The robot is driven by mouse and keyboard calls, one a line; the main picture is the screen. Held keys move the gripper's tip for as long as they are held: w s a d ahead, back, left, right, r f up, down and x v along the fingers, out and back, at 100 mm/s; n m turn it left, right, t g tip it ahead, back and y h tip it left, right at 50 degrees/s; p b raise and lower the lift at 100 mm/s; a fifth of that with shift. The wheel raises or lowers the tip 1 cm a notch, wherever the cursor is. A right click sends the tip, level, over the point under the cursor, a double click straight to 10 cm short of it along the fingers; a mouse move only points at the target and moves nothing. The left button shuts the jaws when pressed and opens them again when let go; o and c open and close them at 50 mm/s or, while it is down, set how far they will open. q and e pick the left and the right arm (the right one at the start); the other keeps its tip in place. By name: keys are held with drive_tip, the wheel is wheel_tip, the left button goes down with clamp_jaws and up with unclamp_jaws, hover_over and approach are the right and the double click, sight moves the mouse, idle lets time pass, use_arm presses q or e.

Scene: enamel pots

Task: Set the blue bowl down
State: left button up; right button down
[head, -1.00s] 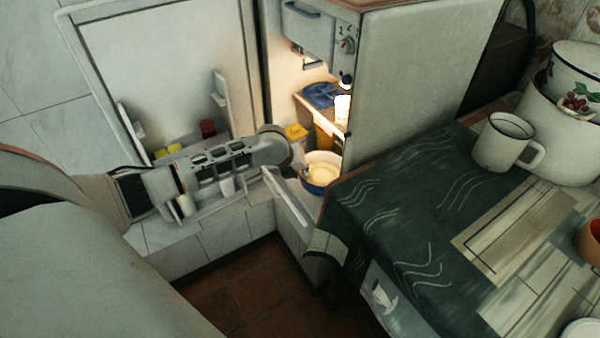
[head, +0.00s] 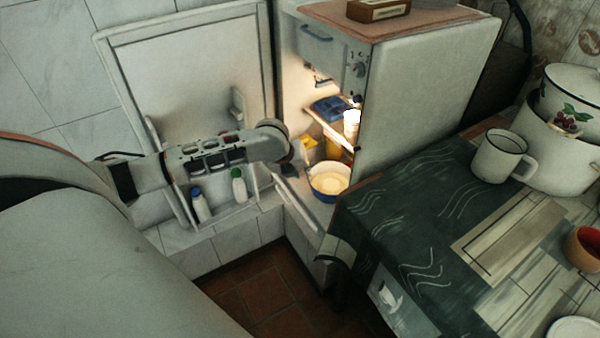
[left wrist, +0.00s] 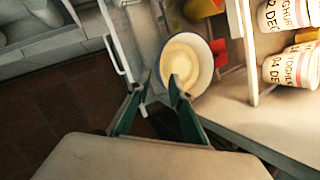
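The blue bowl (head: 329,184) has a white inside, a blue outer wall and pale yellowish contents. It sits low in the open fridge, near the front opening, and looks about level. It also shows in the left wrist view (left wrist: 187,62). My left gripper (head: 300,158) is just to the bowl's left. In the left wrist view its two fingers (left wrist: 159,82) are apart, with the bowl's near rim between them; one fingertip overlaps the bowl's inside. I cannot tell whether a finger touches the rim. The bowl's underside is hidden. My right gripper is out of view.
The open fridge door (head: 180,70) with bottles (head: 200,205) stands behind my left arm. Yoghurt cups (left wrist: 287,68) stand right of the bowl in the wrist view. A cloth-covered table (head: 420,190) with a mug (head: 498,156) and a large pot (head: 560,145) is at right.

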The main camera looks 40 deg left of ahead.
use_arm(q)
drive_tip(key=s+d+f+n+h, duration=0.1)
drive_tip(key=s+d+f+n, duration=0.25)
drive_tip(key=d, duration=0.25)
drive_tip(key=s+d+f+n+t+h, duration=0.1)
drive_tip(key=s+d+f+n+h, duration=0.15)
drive_tip(key=s+d, duration=0.3)
drive_tip(key=s+d+f+n+h, duration=0.1)
drive_tip(key=s+d+f+n, duration=0.25)
drive_tip(key=d, duration=0.35)
drive_tip(key=s+d+n+t+y, duration=0.1)
drive_tip(key=s+n+t+y, duration=0.1)
drive_tip(key=s+n, duration=1.1)
drive_tip(key=s+t, duration=0.1)
drive_tip(key=s, duration=0.3)
drive_tip(key=shift+s+n, duration=0.35)
